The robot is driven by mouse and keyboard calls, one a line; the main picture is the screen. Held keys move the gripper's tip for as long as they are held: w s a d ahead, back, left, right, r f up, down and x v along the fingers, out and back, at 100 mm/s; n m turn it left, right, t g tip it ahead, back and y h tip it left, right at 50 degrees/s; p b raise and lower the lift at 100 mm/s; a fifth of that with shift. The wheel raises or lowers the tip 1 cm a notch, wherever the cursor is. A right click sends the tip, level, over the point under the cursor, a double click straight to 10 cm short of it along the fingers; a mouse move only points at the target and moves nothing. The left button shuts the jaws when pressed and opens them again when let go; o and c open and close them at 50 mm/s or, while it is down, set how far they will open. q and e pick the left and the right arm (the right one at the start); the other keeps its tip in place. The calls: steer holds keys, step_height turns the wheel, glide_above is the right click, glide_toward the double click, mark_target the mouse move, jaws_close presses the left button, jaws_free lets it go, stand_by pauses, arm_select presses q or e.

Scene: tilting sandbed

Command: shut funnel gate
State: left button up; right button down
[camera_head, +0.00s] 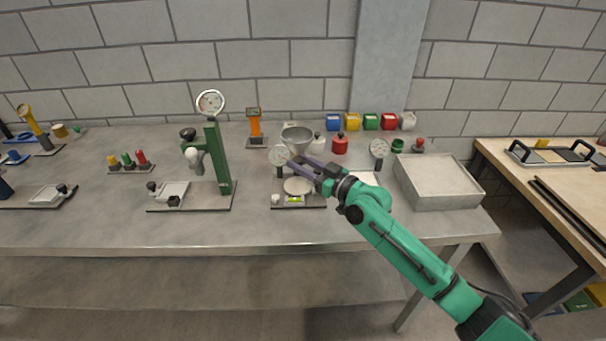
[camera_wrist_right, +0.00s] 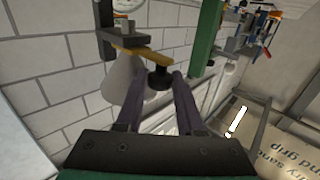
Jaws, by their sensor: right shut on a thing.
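The grey funnel (camera_head: 296,136) stands at the middle of the bench in the head view, with its lower part hidden by my right gripper (camera_head: 303,166). In the wrist view the funnel (camera_wrist_right: 120,78) appears as a pale cone at the left. A yellow-orange gate strip (camera_wrist_right: 145,50) crosses by it and ends at a black knob (camera_wrist_right: 158,78). My right gripper (camera_wrist_right: 159,86) has its fingers on both sides of this knob and is shut on it. I cannot tell how far the gate covers the funnel's outlet. My left gripper is not in view.
Below the gripper are a round pan (camera_head: 298,186) and a small level (camera_head: 295,199). A grey tray (camera_head: 438,183) lies at the right, a green press stand (camera_head: 217,160) at the left.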

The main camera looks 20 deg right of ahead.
steer(key=shift+w+d+r, duration=0.1)
steer(key=shift+d+r, duration=0.1)
steer(key=shift+a, duration=0.1)
steer(key=c, duration=0.5)
jaws_free()
steer(key=shift+c, duration=0.2)
steer(key=shift+d+f, duration=0.1)
steer(key=shift+d, duration=0.1)
steer(key=b+v, duration=0.4)
steer(key=v, duration=1)
steer(key=shift+s, duration=0.35)
steer(key=shift+d+f, duration=0.1)
